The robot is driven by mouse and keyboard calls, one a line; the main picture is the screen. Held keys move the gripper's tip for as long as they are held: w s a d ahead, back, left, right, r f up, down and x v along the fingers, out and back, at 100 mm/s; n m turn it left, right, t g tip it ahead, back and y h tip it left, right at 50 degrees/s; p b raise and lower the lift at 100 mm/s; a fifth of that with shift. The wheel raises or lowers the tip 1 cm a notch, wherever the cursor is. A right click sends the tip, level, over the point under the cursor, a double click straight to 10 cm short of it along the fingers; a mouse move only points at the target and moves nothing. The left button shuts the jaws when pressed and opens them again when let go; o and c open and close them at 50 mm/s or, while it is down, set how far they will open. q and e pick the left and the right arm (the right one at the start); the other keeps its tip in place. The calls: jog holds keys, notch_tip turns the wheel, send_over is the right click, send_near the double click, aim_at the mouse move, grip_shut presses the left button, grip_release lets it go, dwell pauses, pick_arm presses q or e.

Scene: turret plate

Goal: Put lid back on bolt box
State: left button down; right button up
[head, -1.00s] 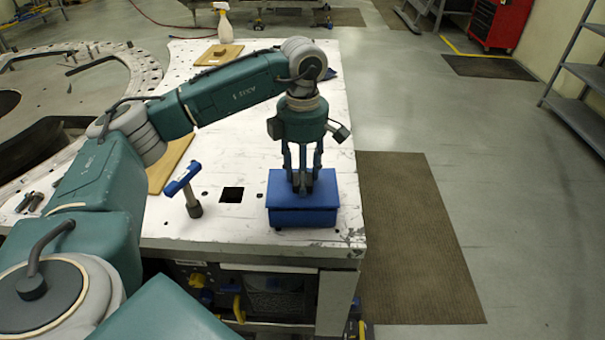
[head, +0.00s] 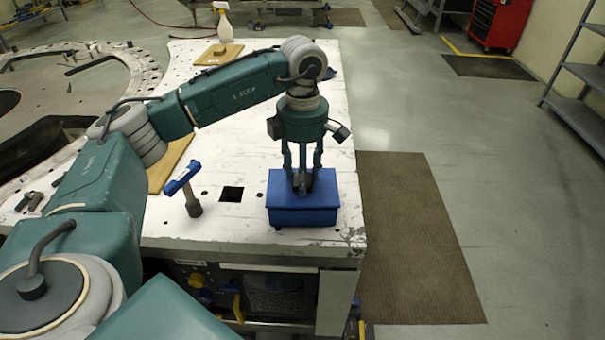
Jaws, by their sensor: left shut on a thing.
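The blue bolt box (head: 302,216) stands near the front right corner of the white table. Its blue lid (head: 325,197) sits over the top of the box and looks level. Whether it is fully seated I cannot tell. My left gripper (head: 302,188) points straight down at the middle of the lid, with its fingers shut on the lid's top; the fingers hide the part they hold. The inside of the box is hidden. My right gripper is not in view.
A wooden board (head: 170,165) lies further left. A spray bottle (head: 224,24) stands at the far end. The table's right edge is close to the box.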

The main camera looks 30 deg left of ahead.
pick_arm(q)
jog(key=shift+f, duration=0.25)
dwell(0.3)
jog(key=shift+f+b, duration=0.4)
jog(key=shift+b, duration=0.1)
jog(key=c, duration=0.9)
grip_release()
jog(key=shift+r, duration=0.35)
notch_tip(320, 180, up, 11)
jog(key=shift+r, duration=0.2)
